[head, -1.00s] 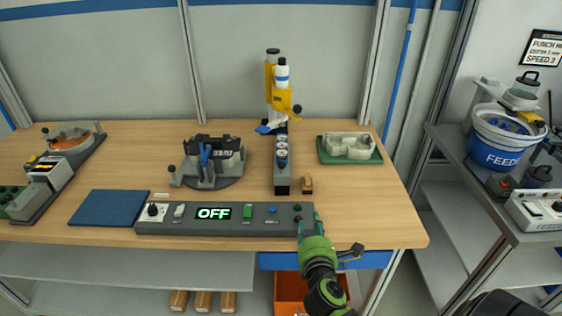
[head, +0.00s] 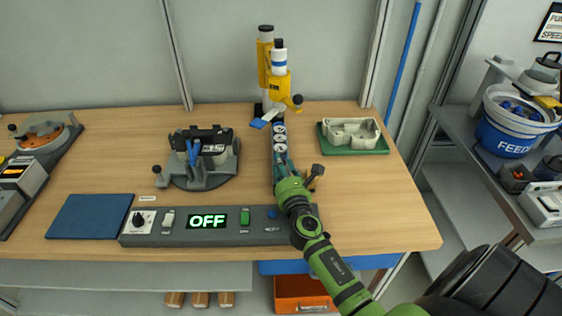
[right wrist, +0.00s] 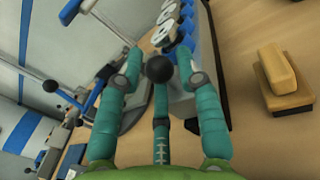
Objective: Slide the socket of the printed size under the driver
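The driver (head: 279,80) is a yellow upright tool with a white, blue-banded body at the back of the bench. A narrow grey slide (head: 267,140) runs from below it toward me, with several round pale-topped sockets (head: 279,139) in a row. Their size marks are too small to read. My right gripper (head: 281,166) is over the slide's near end. In the right wrist view its teal fingers (right wrist: 158,62) are spread, with a black ball knob (right wrist: 160,69) between their tips. I cannot tell whether they touch it. My left gripper is out of view.
A control box (head: 170,238) reading OFF lies along the front edge. A clamp fixture (head: 200,170) stands left of the slide, a green tray (head: 368,148) with a pale part right. A tan block (right wrist: 277,68) sits beside the slide. A cut-off sign (head: 550,25) hangs far right.

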